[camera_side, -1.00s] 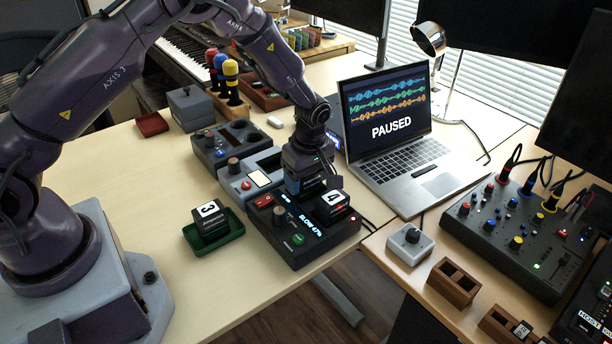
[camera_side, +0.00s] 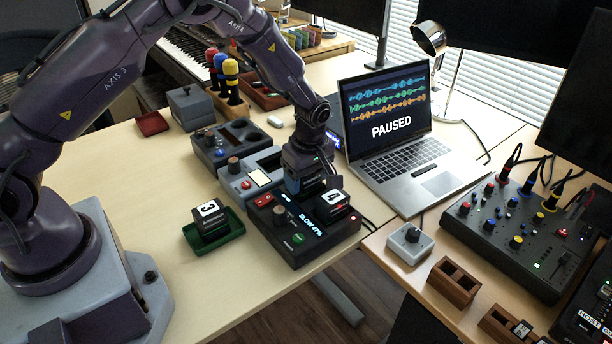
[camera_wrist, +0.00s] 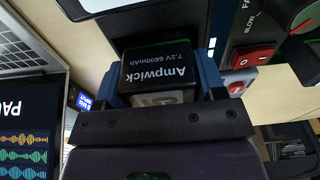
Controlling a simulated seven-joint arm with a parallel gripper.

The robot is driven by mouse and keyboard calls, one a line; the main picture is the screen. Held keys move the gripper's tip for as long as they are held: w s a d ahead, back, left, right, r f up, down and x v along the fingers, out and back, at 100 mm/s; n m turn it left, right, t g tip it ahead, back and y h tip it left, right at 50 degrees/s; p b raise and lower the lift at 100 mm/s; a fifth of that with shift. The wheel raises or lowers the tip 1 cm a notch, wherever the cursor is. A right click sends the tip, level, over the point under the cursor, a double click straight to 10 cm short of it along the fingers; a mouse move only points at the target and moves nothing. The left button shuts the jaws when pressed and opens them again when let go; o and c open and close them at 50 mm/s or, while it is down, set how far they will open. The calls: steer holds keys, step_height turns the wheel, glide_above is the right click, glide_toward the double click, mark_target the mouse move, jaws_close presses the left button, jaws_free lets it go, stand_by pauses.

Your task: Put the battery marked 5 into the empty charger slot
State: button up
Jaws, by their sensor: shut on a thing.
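My gripper (camera_side: 305,186) is shut on a black battery (camera_wrist: 160,62) printed "Ampwick 7.2V 6600mAh". Its pale label is partly cut off by the gripper in the wrist view; the digit looks like a 5. The gripper (camera_wrist: 165,88) has one blue finger on each side of the battery. In the side view it is over the back part of the dark charger (camera_side: 292,252), beside the battery marked 4 (camera_side: 334,200), which sits in the charger. My gripper hides the other slot, so I cannot tell whether the held battery is touching it.
A battery marked 3 (camera_side: 210,215) stands in a green tray (camera_side: 228,238) left of the charger. A grey device (camera_side: 240,180) is close behind. The laptop (camera_side: 392,150) is to the right. The charger's red switch (camera_wrist: 255,58) is near the held battery in the wrist view.

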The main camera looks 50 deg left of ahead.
steer(key=shift+f, duration=0.3)
steer(key=shift+r, duration=0.25)
steer(key=shift+r, duration=0.55)
steer(key=shift+f, duration=0.3)
stand_by(1.8)
steer(key=shift+r, duration=0.3)
steer(key=shift+f, duration=0.8)
stand_by(0.7)
steer(key=o, duration=0.8)
